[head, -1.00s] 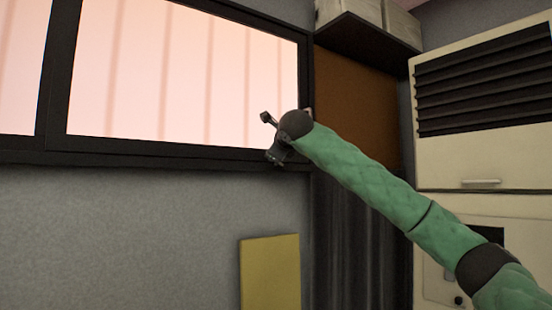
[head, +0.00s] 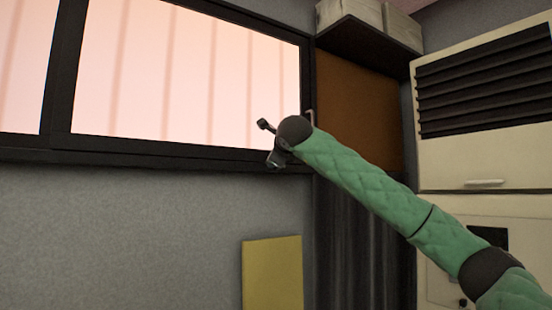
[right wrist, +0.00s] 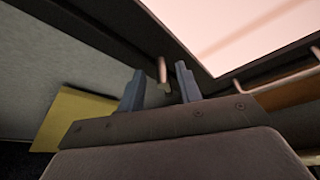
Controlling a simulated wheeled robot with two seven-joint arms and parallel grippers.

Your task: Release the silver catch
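The silver catch (right wrist: 162,70) shows in the right wrist view as a small pale lever on the dark window frame. It lies ahead of and between the two fingers of my right gripper (right wrist: 160,90); contact cannot be made out. In the head view my right gripper (head: 268,142) is open, in front of the lower right corner of the window, and the catch there is hidden or too small to tell. My left gripper is not in view.
A pale bar handle (head: 310,117) stands at the window frame's right side. The dark-framed window (head: 190,75) fills the upper left. A yellow panel (head: 272,272) is on the wall below. A cream cabinet (head: 484,165) stands at right, and a dark shelf (head: 368,33) holds boxes above.

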